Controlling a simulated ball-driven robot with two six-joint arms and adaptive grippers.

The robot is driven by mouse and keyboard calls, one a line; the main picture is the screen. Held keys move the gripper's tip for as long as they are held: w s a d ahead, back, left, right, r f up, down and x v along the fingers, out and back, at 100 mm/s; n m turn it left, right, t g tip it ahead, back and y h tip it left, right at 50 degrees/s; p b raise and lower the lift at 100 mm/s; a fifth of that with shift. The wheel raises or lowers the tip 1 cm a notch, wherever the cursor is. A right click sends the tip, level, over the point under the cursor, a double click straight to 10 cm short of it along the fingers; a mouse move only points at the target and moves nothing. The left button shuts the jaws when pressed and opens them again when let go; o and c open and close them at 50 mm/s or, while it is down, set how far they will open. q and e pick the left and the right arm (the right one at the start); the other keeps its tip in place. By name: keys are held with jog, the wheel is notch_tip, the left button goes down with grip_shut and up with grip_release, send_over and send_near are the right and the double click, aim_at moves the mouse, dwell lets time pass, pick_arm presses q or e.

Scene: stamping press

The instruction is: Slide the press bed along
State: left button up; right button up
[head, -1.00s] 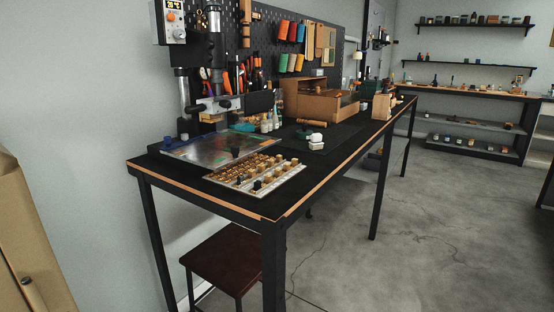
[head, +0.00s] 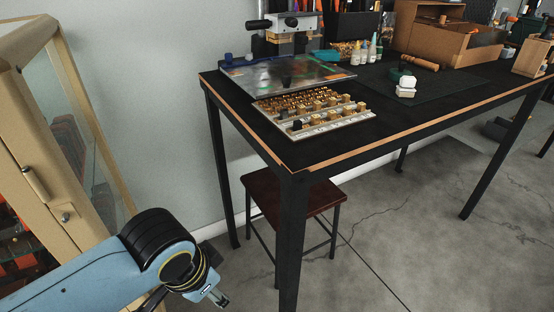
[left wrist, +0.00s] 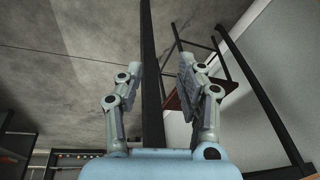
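The stamping press (head: 290,28) stands at the back left of the black table, its upper part cut off by the top edge. Under it lies a flat, shiny metal plate that looks like the press bed (head: 310,73), with a small dark knob near its front edge. My left gripper (head: 219,298) is low at the bottom of the head view, in front of and below the table, well apart from the plate. In the left wrist view its two fingers (left wrist: 161,66) are spread with nothing between them. My right gripper is not in view.
A tray of brass stamps (head: 375,117) sits in front of the plate on the table (head: 420,122). A dark stool (head: 315,197) stands under the table. A tan glass-fronted cabinet (head: 40,150) is at the left. Bare floor lies in front.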

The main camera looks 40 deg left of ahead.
pick_arm(q)
jog(key=w+a+r+m+t+y, duration=0.1)
jog(key=w+r+m+t, duration=0.3)
jog(key=w+r+m, duration=0.4)
jog(key=w+a+r+m+t+y, duration=0.1)
jog(key=w+a+r+m+t, duration=0.2)
jog(key=m, duration=1)
jog(key=w+a+r+m+t, duration=0.2)
jog(key=w+r+m+t, duration=0.5)
jog(key=w+r+m, duration=0.4)
jog(key=shift+w+r+y, duration=0.2)
jog(key=shift+w+r, duration=0.45)
jog(key=shift+w, duration=0.3)
jog(key=shift+w+r+y, duration=0.2)
jog(key=shift+w+r, duration=0.45)
jog(key=shift+w, duration=0.25)
jog(key=shift+w+r+m+t, duration=0.1)
jog(key=shift+w+m+t, duration=0.1)
jog(key=shift+m+t, duration=0.15)
jog(key=shift+w, duration=0.25)
jog(key=x, duration=0.7)
jog(key=shift+d, duration=0.1)
jog(key=shift+w, duration=0.25)
jog(key=shift+c, duration=0.8)
grip_shut()
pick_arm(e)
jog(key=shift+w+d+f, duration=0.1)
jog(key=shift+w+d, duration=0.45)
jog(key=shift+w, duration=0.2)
